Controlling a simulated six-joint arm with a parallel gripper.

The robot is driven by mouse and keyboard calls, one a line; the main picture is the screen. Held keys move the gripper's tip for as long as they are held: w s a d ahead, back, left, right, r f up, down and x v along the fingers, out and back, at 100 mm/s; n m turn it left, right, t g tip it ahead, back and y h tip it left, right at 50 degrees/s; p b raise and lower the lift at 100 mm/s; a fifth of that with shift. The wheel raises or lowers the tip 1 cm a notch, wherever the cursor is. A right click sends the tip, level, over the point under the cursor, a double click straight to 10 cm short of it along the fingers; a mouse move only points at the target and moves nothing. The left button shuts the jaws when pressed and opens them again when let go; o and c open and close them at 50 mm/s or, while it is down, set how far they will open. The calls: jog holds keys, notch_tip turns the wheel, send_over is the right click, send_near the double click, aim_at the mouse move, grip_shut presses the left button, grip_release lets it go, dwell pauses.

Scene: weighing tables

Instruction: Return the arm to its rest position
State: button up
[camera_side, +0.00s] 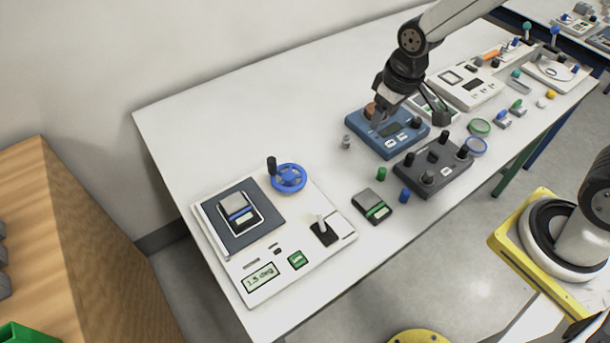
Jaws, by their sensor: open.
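My gripper (408,118) is at the upper right of the table, at the end of my arm, which reaches in from the top right. Its fingers are spread apart and point down. I cannot tell whether a finger touches the device. No object shows held between the fingers.
A dark grey box with black knobs (426,182) stands in front of the blue device. A white instrument (220,270) with a blue handwheel (289,178) is at left; its display reads 1.5 deg. Small green and blue cylinders stand between. The back left of the white table (240,115) is clear.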

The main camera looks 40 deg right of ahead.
jog(key=s+d+m, duration=0.1)
jog(key=s+d, duration=0.3)
jog(key=s, duration=0.3)
jog(key=shift+s+m+t, duration=0.3)
jog(key=shift+m, duration=0.1)
jog(key=shift+w, duration=0.15)
jog(key=n+g, duration=0.3)
jog(key=n, duration=0.1)
send_over(271, 159)
notch_tip(271, 159, down, 6)
jog(key=shift+f, duration=0.25)
jog(key=shift+f, duration=0.1)
